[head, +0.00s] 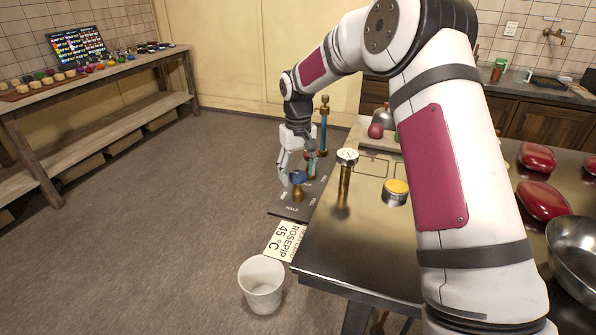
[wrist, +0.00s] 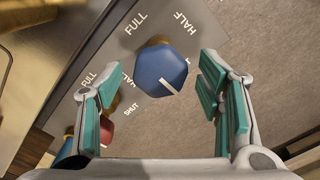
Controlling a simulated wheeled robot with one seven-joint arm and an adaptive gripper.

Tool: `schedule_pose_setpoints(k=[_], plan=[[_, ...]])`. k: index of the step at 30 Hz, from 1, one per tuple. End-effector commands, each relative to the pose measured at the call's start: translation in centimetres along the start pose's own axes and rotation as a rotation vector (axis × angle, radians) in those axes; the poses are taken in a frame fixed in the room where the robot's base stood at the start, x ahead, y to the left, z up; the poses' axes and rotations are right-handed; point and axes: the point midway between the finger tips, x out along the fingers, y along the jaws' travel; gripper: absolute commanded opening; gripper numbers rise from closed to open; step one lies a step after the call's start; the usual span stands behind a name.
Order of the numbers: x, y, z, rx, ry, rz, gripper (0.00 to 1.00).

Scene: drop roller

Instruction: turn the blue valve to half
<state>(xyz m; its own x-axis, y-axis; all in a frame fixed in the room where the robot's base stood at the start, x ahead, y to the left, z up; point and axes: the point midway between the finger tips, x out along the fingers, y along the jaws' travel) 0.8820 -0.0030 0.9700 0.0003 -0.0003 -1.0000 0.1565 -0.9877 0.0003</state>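The blue valve (wrist: 160,68) is a faceted knob on a brass stem, seen from above in the wrist view. Its white line points to the lower right. FULL and HALF are printed above it on the grey plate (wrist: 208,38); a label at its right is partly hidden. In the head view the blue valve (head: 298,178) stands at the plate's near end. My gripper (wrist: 158,70) is open, with one finger on each side of the knob and visible gaps to both. In the head view my gripper (head: 296,170) is over the valve, pointing down.
A red valve (wrist: 107,131) is close beside my left finger in the wrist view. A blue and brass column (head: 323,128) stands behind. The metal table (head: 325,248) holds a brass post (head: 345,185) and a yellow-topped tin (head: 396,192). A white bucket (head: 262,285) is on the floor.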

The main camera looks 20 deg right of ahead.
Motion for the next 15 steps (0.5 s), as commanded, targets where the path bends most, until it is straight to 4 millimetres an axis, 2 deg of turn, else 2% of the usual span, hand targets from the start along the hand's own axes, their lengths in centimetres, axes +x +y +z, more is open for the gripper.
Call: schedule_pose_setpoints(k=[1,6,15], plan=[[-0.01,0.00,0.00,0.000,0.000,0.000,0.52],[-0.02,0.00,-0.01,0.000,0.000,0.000,0.13],[-0.01,0.00,-0.02,-0.019,0.000,0.000,0.13]])
